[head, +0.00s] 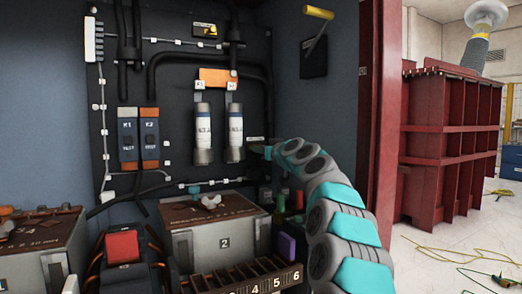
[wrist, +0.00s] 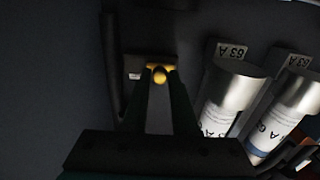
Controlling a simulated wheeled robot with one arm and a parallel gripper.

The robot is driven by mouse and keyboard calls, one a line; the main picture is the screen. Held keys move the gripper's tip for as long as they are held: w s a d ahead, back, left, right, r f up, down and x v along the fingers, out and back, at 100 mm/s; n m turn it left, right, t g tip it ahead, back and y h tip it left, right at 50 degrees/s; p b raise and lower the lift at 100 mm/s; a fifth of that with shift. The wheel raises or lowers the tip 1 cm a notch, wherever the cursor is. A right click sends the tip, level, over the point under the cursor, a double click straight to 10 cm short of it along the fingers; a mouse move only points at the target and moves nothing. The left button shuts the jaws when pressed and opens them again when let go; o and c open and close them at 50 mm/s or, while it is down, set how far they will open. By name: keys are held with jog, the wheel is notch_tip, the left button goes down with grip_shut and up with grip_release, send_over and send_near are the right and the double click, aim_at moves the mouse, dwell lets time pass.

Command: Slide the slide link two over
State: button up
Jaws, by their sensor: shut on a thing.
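In the head view, my gripper (head: 262,150) reaches the panel's right part, just right of two silver fuses. My gripper and arm hide the knob there, and I cannot make out the link's body or its position along its track.
The two fuses (head: 203,132) (head: 235,132) stand close left, under an orange block (head: 218,77). A yellow-handled lever (head: 318,12) is above right. Boxes, including one marked 2 (head: 224,243), and a numbered rack (head: 255,277) stand below. A red door frame (head: 379,100) is right.

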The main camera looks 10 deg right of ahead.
grip_shut()
jog(key=shift+d, duration=0.1)
dwell(0.8)
jog(key=shift+w+d+r, duration=0.1)
jog(key=shift+w+d, duration=0.15)
jog(key=shift+d, duration=0.45)
jog(key=shift+w+d+r, duration=0.1)
jog(key=shift+w+d, duration=0.1)
jog(key=shift+d, duration=0.5)
jog(key=o, duration=0.8)
grip_release()
jog(key=shift+d+f, duration=0.1)
jog(key=shift+f, duration=0.05)
jog(key=shift+c, duration=0.2)
jog(key=b+v, duration=0.3)
jog(key=v, duration=0.4)
jog(key=shift+s, duration=0.3)
